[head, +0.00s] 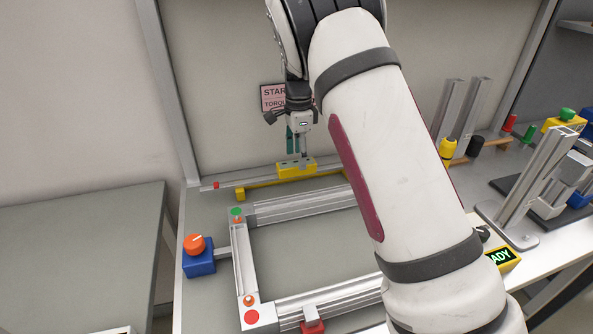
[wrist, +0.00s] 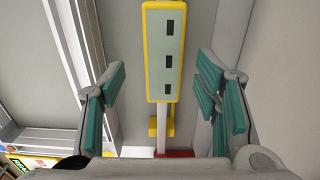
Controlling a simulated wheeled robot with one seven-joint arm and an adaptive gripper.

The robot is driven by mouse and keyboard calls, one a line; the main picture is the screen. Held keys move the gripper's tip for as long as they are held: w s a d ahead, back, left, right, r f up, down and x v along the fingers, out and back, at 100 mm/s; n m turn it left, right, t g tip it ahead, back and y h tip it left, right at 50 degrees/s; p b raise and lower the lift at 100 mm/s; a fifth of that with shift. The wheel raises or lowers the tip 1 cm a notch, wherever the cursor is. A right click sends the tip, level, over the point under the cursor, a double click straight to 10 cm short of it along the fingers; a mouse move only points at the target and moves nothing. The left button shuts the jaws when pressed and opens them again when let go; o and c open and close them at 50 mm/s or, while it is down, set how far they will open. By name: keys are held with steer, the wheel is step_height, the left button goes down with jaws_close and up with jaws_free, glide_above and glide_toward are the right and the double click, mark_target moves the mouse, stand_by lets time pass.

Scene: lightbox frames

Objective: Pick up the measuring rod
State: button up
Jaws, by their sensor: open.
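The measuring rod appears to be the long thin pale bar with a red end (head: 215,185), lying along the back of the bench; its middle carries a yellow block (head: 296,168). In the wrist view the block (wrist: 163,50) has a yellow border, a grey-green face and dark slots. The bar (wrist: 160,142) runs below it to a red end. My gripper (head: 297,150) is open above the block. In the wrist view its teal-padded fingers (wrist: 162,68) stand apart on either side of the block, with gaps. The rod's right part is hidden behind my arm in the head view.
An aluminium frame (head: 243,262) with coloured dots lies in front of the rod. A blue box with an orange knob (head: 198,262) stands at left. Upright profiles (head: 540,185) and coloured parts stand at right. A back panel (head: 230,70) rises close behind the rod.

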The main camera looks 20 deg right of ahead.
mark_target(297, 163)
steer(key=f, duration=0.4)
steer(key=shift+w+a+f+p, duration=0.15)
steer(key=shift+a+f+p, duration=0.05)
steer(key=shift+f+p, duration=0.15)
jaws_close()
steer(key=shift+r, duration=0.1)
steer(key=shift+r, duration=0.4)
steer(key=r, duration=0.4)
steer(key=r+b, duration=0.1)
steer(key=r, duration=0.1)
steer(key=shift+s+r, duration=0.2)
steer(key=shift+s, duration=0.05)
steer(key=s+d+r+n+p, duration=0.1)
steer(key=s+n+p, duration=0.5)
steer(key=s, duration=1.7)
steer(key=shift+s+d+n+p, duration=0.25)
steer(key=shift+d+n+p, duration=0.1)
steer(key=shift+p, duration=0.45)
